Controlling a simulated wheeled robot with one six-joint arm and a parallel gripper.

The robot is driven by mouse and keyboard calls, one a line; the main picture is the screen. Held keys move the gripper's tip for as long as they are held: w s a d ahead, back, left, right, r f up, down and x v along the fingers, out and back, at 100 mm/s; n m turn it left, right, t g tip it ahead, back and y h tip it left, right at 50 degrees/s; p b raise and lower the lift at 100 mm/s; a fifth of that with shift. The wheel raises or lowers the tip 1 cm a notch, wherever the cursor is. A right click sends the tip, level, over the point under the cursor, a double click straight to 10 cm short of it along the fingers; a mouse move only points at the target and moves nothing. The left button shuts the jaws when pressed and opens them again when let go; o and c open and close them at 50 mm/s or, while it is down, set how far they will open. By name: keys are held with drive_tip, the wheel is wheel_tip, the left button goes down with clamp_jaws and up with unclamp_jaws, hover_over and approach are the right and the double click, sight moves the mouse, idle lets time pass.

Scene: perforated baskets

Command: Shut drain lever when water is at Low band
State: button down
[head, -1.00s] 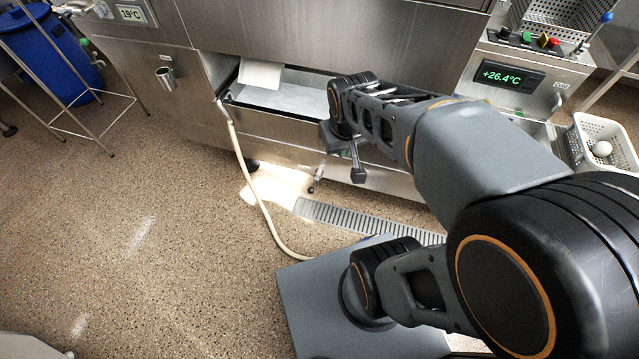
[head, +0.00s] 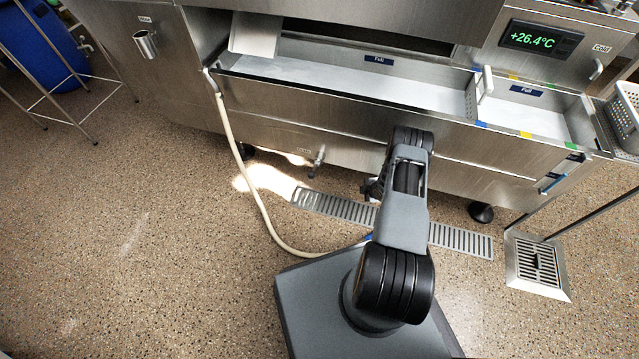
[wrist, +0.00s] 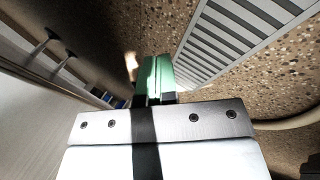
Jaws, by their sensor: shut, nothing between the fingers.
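A small metal lever (head: 318,160) hangs on the lower front of the steel tank unit, beside a small label too small to read; it looks like the drain lever. The long basin (head: 350,88) above holds a pale, flat surface, and a blue "Full" label (head: 380,60) shows on its back wall. I cannot make out a Low band or the exact water level. My gripper (wrist: 155,72) is shut and empty, with green fingertips in the wrist view. In the head view it is mostly hidden by my arm, low in front of the unit and right of the lever.
A floor grate (head: 335,207) runs below the unit, also at upper right in the wrist view (wrist: 225,35). A pale hose (head: 240,160) hangs to the floor on the left. A smaller basin (head: 535,115), a square floor drain (head: 538,263) and a perforated basket (head: 628,105) are right.

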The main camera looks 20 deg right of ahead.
drive_tip(key=w+a+f+n+t+y, duration=0.3)
drive_tip(key=n+t, duration=0.1)
drive_tip(key=n, duration=0.3)
drive_tip(key=n+t+y+b, duration=0.4)
drive_tip(key=n+y, duration=0.9)
drive_tip(key=n, duration=0.6)
approach(315, 169)
drive_tip(key=w+a, duration=0.2)
drive_tip(key=a, duration=0.4)
drive_tip(key=shift+w+a+r, duration=0.1)
drive_tip(key=shift+w+r, duration=0.6)
drive_tip(key=shift+a, duration=0.1)
